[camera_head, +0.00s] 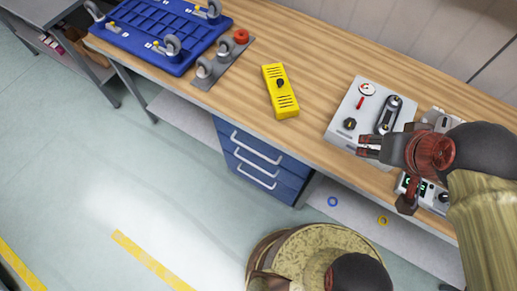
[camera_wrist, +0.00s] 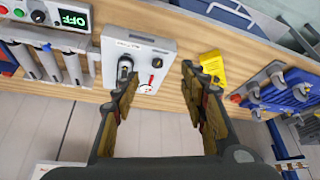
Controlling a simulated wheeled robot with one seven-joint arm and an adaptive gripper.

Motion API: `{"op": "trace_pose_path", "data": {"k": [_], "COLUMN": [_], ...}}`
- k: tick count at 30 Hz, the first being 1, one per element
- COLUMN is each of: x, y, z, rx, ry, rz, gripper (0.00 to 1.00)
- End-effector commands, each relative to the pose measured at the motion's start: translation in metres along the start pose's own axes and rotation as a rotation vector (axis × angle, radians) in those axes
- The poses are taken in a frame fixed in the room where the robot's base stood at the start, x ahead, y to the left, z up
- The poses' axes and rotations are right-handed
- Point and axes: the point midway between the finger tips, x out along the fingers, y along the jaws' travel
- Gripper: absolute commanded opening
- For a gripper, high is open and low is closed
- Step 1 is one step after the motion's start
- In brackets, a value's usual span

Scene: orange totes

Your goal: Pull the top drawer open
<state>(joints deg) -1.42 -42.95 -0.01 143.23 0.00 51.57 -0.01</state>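A blue drawer unit (camera_head: 238,168) with three stacked drawers hangs under the wooden workbench, left of centre in the head view. The top drawer (camera_head: 236,133) has a pale bar handle (camera_head: 257,148), and all three drawers look shut. My gripper (camera_head: 384,176) is to the right of the drawers, over the bench's front part near the grey control panels, apart from the handle. In the wrist view my gripper (camera_wrist: 158,72) has its two fingers spread wide with nothing between them.
On the bench (camera_head: 315,70) are a yellow box (camera_head: 280,91), a grey panel (camera_head: 346,108) with knobs and a blue tray (camera_head: 145,27) with casters. A lower shelf (camera_head: 345,212) holds a blue ring (camera_head: 333,201) and a yellow ring (camera_head: 383,220). The floor before the drawers is clear.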

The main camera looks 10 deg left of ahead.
Motion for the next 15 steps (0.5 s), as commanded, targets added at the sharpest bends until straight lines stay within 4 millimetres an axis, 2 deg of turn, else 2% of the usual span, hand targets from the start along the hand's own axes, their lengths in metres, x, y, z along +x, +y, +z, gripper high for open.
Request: {"op": "trace_pose_path", "data": {"k": [4, 9, 15], "x": [0.027, 0.081, 0.141], "y": [-0.031, -0.083, -0.129], "z": [0.012, 0.044, 0.083], "rx": [-0.104, -0.292, -0.596], "ry": [-0.07, -0.25, -0.443], "rz": [-0.051, -0.105, -0.076], "gripper": [0.33, 0.24, 0.24]}}
